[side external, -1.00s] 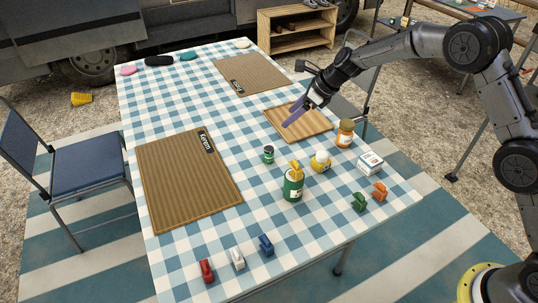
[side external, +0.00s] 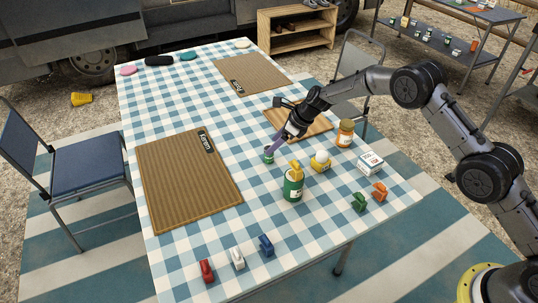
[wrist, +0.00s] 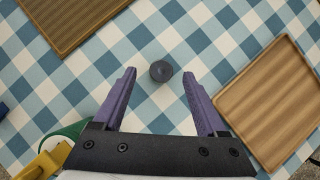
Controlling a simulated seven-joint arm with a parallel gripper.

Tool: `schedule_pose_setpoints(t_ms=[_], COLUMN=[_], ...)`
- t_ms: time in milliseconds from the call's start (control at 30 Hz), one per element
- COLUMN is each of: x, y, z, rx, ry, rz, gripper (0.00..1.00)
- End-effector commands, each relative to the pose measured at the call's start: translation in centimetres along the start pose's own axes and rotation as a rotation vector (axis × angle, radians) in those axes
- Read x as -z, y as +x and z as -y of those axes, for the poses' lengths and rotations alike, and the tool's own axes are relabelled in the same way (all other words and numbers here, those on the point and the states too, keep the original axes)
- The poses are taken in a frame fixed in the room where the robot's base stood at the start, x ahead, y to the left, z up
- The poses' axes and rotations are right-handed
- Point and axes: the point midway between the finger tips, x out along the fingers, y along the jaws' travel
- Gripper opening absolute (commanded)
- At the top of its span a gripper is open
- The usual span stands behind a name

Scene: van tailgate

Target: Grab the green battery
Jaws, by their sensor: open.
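The green battery (side external: 268,157) is a small upright cylinder with a dark top, standing on the checked tablecloth near the middle of the table. In the wrist view the battery (wrist: 161,71) shows from above as a dark round top. My gripper (side external: 275,147) is open, with its purple fingers pointing down at the battery in the side view. In the wrist view the battery appears between the two fingertips of my gripper (wrist: 160,75), with a gap on each side. I cannot tell how far down the tips reach; they partly hide the battery in the side view.
A green can (side external: 292,186), a yellow jar (side external: 320,162), an orange jar (side external: 345,134) and a white box (side external: 370,161) stand to the right. A wooden tray (side external: 312,128) lies behind. A brown mat (side external: 185,185) lies to the left. Coloured clips lie along the near edge.

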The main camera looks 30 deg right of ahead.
Motion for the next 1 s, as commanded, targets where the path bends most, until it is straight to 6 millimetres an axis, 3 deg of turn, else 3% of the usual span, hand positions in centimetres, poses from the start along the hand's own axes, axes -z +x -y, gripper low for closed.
schedule_pose_setpoints(t_ms=[300,633,1000], x=[0.1,0.1,0.1], y=[3.6,4.0,4.0], z=[0.2,0.2,0.2], rx=[-0.001,0.0,0.0], ry=[0.0,0.0,0.0], rz=[-0.001,0.0,-0.001], gripper=[0.74,0.74,0.08])
